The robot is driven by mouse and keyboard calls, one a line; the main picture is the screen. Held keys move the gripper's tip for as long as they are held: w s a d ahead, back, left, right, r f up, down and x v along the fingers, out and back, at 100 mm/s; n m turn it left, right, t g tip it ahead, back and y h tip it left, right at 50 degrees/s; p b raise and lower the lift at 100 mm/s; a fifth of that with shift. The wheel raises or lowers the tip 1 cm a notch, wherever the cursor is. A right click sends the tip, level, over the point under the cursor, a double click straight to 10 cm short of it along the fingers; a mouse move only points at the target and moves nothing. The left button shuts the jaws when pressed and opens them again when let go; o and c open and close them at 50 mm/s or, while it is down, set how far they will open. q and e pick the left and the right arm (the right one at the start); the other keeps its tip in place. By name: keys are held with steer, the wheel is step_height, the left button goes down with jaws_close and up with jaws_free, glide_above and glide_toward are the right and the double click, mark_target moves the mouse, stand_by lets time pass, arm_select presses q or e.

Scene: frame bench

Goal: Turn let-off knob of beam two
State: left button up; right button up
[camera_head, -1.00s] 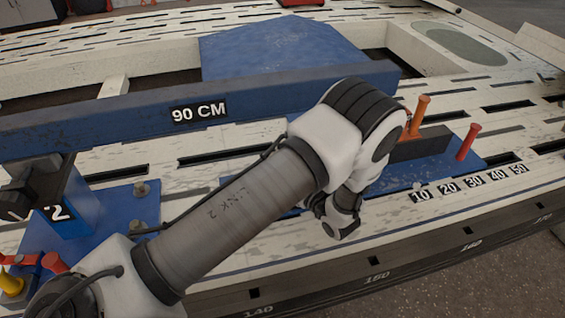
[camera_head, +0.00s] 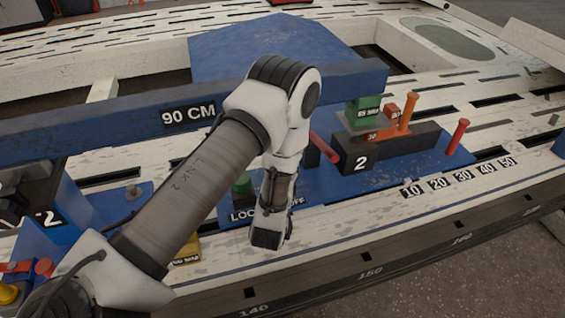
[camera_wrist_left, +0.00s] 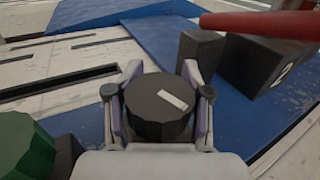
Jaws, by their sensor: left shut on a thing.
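In the left wrist view, my left gripper (camera_wrist_left: 158,92) is shut around a round black knob (camera_wrist_left: 158,112) with a white mark on top, one finger on each side. A green knob (camera_wrist_left: 24,145) stands to its left. In the head view, my left arm reaches down over the blue base plate (camera_head: 335,185) beside the black block marked 2 (camera_head: 360,162). There the wrist hides the black knob and the fingers. The label (camera_head: 243,216) reads "LOC", then "OFF", with its middle covered. The green knob (camera_head: 242,184) partly shows behind my arm. My right gripper is not in view.
A red lever (camera_wrist_left: 262,23) passes just beyond the knob. Orange (camera_head: 407,113) and red (camera_head: 457,136) pegs stand to the right. The long blue beam marked 90 CM (camera_head: 130,122) runs behind my arm. The slotted bench is bare at front right.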

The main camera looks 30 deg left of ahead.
arm_select(q)
steer(key=shift+d+f+m+h, duration=0.1)
steer(key=shift+f+m+h, duration=0.05)
steer(key=shift+m+h, duration=0.4)
steer(key=o, duration=1)
steer(key=shift+c, duration=0.2)
step_height(320, 180, up, 10)
steer(key=shift+r, duration=0.1)
